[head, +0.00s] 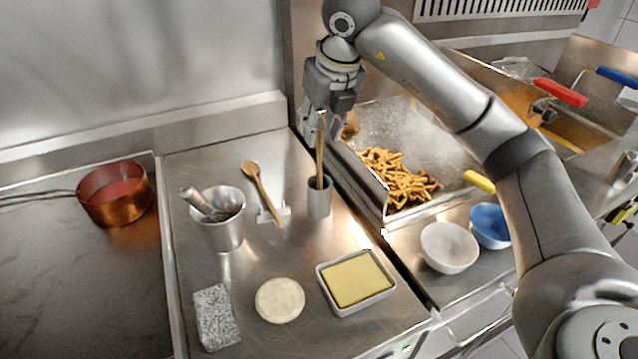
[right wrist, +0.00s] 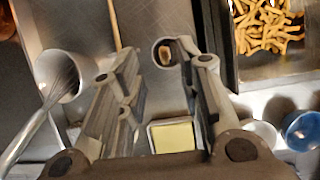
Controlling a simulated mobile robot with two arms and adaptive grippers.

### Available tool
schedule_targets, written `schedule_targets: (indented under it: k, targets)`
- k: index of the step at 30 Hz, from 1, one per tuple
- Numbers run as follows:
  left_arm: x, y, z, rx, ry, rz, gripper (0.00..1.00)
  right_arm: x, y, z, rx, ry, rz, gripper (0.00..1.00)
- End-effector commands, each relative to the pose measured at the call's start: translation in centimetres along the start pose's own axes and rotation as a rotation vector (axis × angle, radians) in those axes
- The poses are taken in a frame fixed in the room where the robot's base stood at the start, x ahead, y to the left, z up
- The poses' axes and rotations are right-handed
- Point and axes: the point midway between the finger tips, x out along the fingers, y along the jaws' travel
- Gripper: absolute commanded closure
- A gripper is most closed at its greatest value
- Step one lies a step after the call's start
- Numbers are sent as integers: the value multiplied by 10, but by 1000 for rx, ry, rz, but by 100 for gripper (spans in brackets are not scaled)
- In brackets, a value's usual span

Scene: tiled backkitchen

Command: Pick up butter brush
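The butter brush (head: 320,155) stands upright in a small grey metal cup (head: 319,200), with its wooden handle pointing up. My right gripper (head: 322,122) is above the cup, pointing down, with its fingers open near the top of the handle. In the right wrist view the two fingers (right wrist: 160,62) are spread, and the cup (right wrist: 157,55) shows between them with something brown inside. I cannot tell whether the fingers touch the handle. My left gripper is not in view.
A wooden spoon (head: 262,190) lies left of the cup, by a metal pot with a whisk (head: 222,222). A butter dish (head: 356,305) and pale disc (head: 280,300) are in front. The fries tray (head: 385,125), white bowl (head: 449,247) and blue bowl (head: 489,226) are to the right.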

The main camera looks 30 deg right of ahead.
Motion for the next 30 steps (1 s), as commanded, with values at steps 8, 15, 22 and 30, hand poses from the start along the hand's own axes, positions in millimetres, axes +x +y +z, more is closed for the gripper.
schedule_targets:
  k: [8,15,22,30]
  targets:
    - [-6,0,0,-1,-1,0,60,29,-1,1,-1,1,0,67]
    - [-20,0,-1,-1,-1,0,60,60,-6,4,1,4,-1,67]
    - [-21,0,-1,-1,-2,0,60,80,-5,3,-1,0,-1,67]
    - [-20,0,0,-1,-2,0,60,80,-5,3,-1,-1,0,78]
